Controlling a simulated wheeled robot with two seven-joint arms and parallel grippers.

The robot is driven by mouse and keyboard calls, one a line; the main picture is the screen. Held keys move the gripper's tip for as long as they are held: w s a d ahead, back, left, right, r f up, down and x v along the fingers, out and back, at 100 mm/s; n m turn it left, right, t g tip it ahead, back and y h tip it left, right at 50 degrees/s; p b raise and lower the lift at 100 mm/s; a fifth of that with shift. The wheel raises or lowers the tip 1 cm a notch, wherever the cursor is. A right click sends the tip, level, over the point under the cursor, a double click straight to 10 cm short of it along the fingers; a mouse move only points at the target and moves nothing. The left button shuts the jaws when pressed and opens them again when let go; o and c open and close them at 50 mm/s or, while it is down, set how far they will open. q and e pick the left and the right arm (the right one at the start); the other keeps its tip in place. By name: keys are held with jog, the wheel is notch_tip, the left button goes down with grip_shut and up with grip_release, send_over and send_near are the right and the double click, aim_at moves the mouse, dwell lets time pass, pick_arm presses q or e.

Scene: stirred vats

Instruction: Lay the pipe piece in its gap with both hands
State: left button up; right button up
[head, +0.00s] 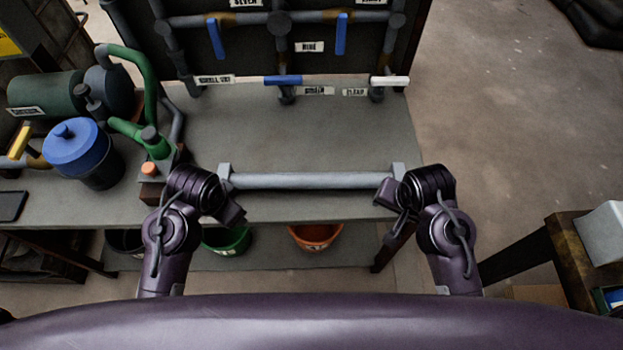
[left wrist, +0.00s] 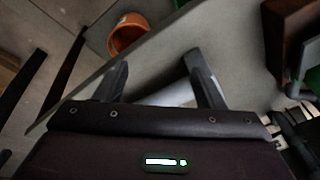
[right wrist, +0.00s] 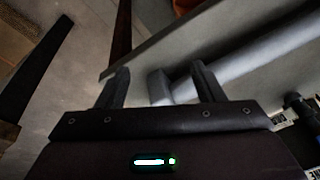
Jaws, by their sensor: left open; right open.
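The pipe piece (head: 310,180) is a straight grey tube lying level near the bench's front edge, its ends at two small grey holders, left (head: 225,177) and right (head: 398,170). My left gripper (head: 234,213) is open by the left end; in the left wrist view the pipe (left wrist: 172,93) shows between and beyond its fingers (left wrist: 158,78). My right gripper (head: 389,203) is open by the right end; in its wrist view the right holder (right wrist: 158,86) shows between the fingers (right wrist: 160,80), and the pipe (right wrist: 240,62) runs behind one finger. I cannot make out the gap.
A panel of pipes (head: 345,17) with blue and white handles and labels stands at the back of the bench (head: 290,130). A blue-lidded vessel (head: 77,150) and green pipes (head: 150,80) stand left. Green (head: 227,240) and orange (head: 316,236) buckets sit below. Bench between pipe and panel is clear.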

aim_at(249, 179)
pick_arm(q)
jog(key=w+d+m, duration=0.1)
jog(key=w+m, duration=0.1)
jog(key=m, duration=0.1)
jog(key=w+m, duration=0.3)
jog(key=w+d+m, duration=0.1)
jog(key=w+m, duration=0.2)
jog(key=shift+w+d+r+g, duration=0.1)
jog(key=shift+d+r+g, duration=0.2)
pick_arm(e)
jog(key=w+m, duration=0.2)
jog(key=m, duration=0.1)
jog(key=w+a+m, duration=0.1)
jog(key=w+m, duration=0.2)
jog(key=m, duration=0.1)
jog(key=w+a+m, duration=0.1)
jog(key=w+m, duration=0.2)
jog(key=m, duration=0.1)
jog(key=shift+w+a+r+g, duration=0.15)
jog(key=shift+a+r+g, duration=0.1)
jog(key=shift+r+g, duration=0.05)
pick_arm(q)
jog(key=shift+w+d+r+m, duration=0.2)
jog(key=shift+w+m, duration=0.2)
jog(key=shift+m, duration=0.3)
pick_arm(e)
jog(key=shift+w+a+r+m, duration=0.15)
jog(key=shift+w+m, duration=0.35)
jog(key=shift+m, duration=0.3)
